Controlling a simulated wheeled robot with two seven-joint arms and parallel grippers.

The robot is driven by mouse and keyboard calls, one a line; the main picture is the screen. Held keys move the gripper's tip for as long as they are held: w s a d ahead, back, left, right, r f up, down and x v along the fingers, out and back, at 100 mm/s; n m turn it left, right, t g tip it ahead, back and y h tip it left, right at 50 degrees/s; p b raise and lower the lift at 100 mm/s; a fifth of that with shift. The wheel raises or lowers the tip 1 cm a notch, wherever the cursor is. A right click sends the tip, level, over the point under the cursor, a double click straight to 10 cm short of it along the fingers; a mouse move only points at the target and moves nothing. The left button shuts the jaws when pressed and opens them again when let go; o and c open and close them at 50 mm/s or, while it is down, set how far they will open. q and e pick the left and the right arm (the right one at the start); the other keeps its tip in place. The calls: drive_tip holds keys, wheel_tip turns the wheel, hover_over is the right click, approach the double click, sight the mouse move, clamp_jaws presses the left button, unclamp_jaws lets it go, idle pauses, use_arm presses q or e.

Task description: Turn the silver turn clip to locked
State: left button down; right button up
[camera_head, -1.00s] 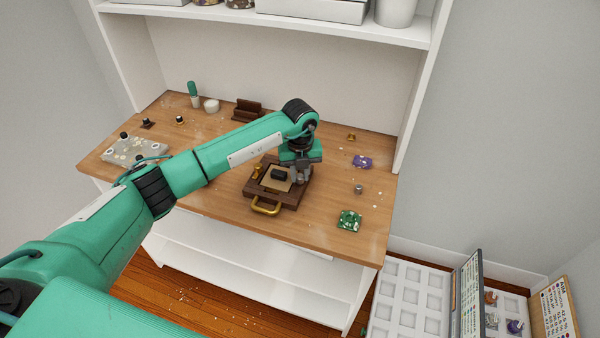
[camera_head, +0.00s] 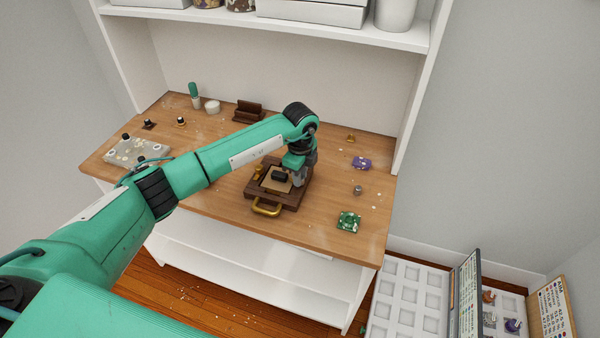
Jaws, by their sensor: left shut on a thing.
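A dark brown wooden frame (camera_head: 289,199) with a gold handle (camera_head: 266,208) at its front lies on the wooden workbench. A tan panel with a black block (camera_head: 280,176) sits inside it, and a gold clip (camera_head: 258,172) shows on its left side. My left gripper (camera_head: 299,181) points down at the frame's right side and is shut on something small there. The silver turn clip is hidden by the gripper, so its angle cannot be told. My right gripper is not in view.
A green piece (camera_head: 349,221), a small grey piece (camera_head: 357,190) and a purple piece (camera_head: 361,163) lie right of the frame. A pale tray (camera_head: 137,150) lies at the bench's left. The bench (camera_head: 215,190) is clear left of the frame.

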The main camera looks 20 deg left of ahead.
use_arm(q)
drive_tip(key=shift+n, duration=1)
drive_tip(key=c, duration=1.2)
unclamp_jaws()
drive_tip(key=shift+c, duration=0.2)
